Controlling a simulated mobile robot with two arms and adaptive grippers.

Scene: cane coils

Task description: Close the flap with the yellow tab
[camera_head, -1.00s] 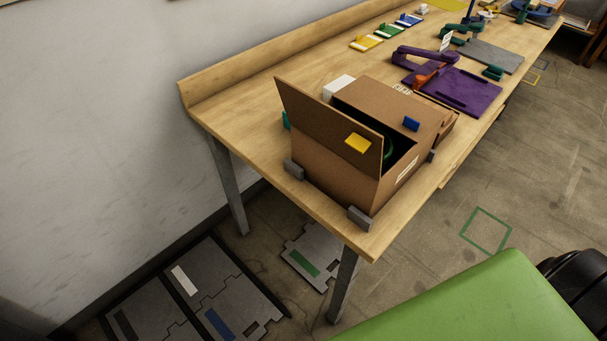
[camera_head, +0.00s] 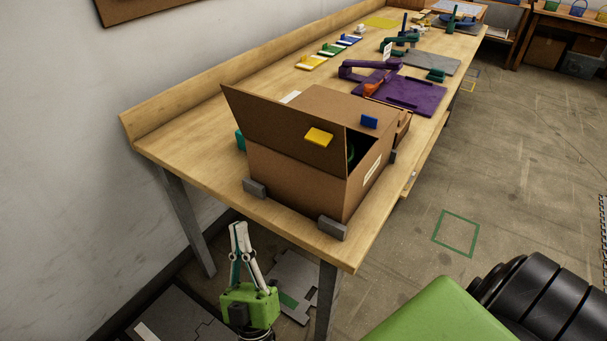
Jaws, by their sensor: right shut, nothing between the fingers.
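A brown cardboard box (camera_head: 308,188) stands on the near end of the wooden table. Its near flap (camera_head: 285,127) stands raised and tilted, with the yellow tab (camera_head: 319,137) on its outer face near the right end. Another flap (camera_head: 335,107) with a blue tab (camera_head: 369,121) lies over the top. Between the two flaps there is a dark gap with something green inside, mostly hidden. My left gripper is out of view.
Grey blocks (camera_head: 333,228) (camera_head: 255,188) stand at the box's near corners. Behind it are a purple clamp-like fixture (camera_head: 415,95) and small coloured trays (camera_head: 312,62). The wall runs along the left. The floor at right is clear around a green square outline (camera_head: 456,233).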

